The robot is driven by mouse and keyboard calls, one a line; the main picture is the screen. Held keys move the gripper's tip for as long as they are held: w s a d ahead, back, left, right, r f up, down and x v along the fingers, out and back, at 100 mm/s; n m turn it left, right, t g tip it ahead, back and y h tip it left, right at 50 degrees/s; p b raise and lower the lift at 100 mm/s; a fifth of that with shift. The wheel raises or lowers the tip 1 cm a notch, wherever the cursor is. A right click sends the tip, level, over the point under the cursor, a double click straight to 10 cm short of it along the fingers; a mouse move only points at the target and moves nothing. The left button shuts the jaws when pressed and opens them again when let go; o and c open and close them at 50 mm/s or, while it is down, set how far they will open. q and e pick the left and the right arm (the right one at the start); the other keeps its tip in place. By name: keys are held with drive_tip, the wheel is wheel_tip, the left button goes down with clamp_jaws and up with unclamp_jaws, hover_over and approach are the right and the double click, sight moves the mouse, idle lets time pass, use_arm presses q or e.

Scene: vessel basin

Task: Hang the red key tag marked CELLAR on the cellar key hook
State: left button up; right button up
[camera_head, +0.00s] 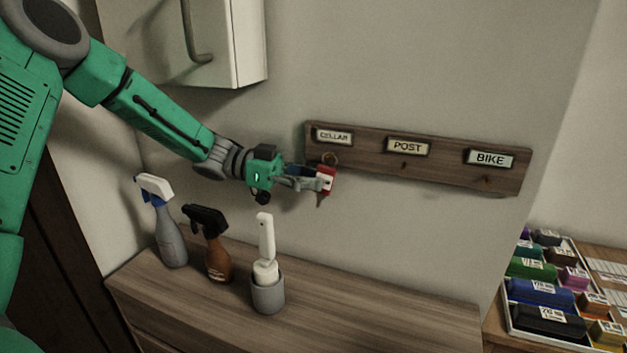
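The wooden key board (447,175) is on the wall with three labelled places: CELLAR (333,136), POST (407,148) and BIKE (490,159). My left gripper (326,181) is at the board's left end, just below the CELLAR label. It is shut on the red key tag (331,174). A ring (330,158) shows above the tag, beneath the CELLAR label, and a key hangs below. The cellar hook is hidden or too small to make out, so I cannot tell whether the ring is around it. My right gripper is not in view.
Below, a wooden cabinet top (370,310) holds a grey spray bottle (168,230), a brown spray bottle (214,255) and a white-handled brush in a grey cup (268,293). A tray of coloured items (509,322) is at right. A white wall cabinet (250,45) hangs above.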

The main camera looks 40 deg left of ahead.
use_arm(q)
drive_tip(key=o, duration=0.4)
drive_tip(key=shift+d, duration=0.1)
drive_tip(key=v, duration=1.2)
drive_tip(key=shift+w, duration=0.1)
